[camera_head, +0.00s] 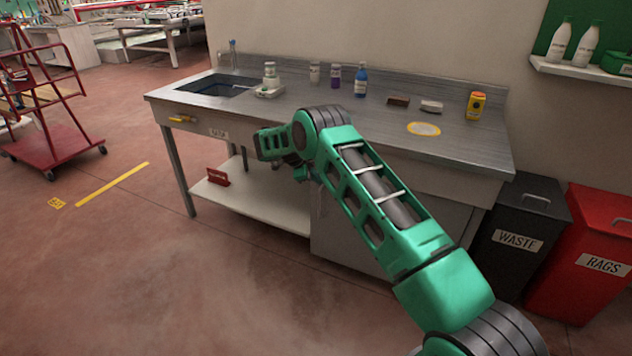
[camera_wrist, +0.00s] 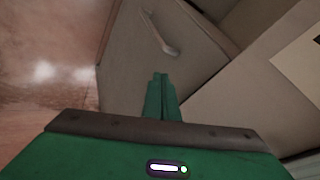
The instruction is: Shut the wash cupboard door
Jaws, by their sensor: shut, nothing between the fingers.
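The wash cupboard is under the right part of the steel wash bench (camera_head: 300,100). Its grey door (camera_wrist: 135,60) fills the middle of the wrist view, with a pale bar handle (camera_wrist: 163,38). A dark wedge beside the door's edge suggests that it stands ajar; my arm covers much of the cupboard front in the head view, so the angle is unclear there. My gripper (camera_wrist: 160,78) is shut and empty, its fingertips in front of the door just below the handle in the picture. Contact cannot be told. In the head view the fingers are mostly hidden by my arm.
A black waste bin (camera_head: 515,240) and a red rags bin (camera_head: 590,255) stand right of the bench. A lower shelf (camera_head: 260,205) is left of the cupboard. The floor in front is clear.

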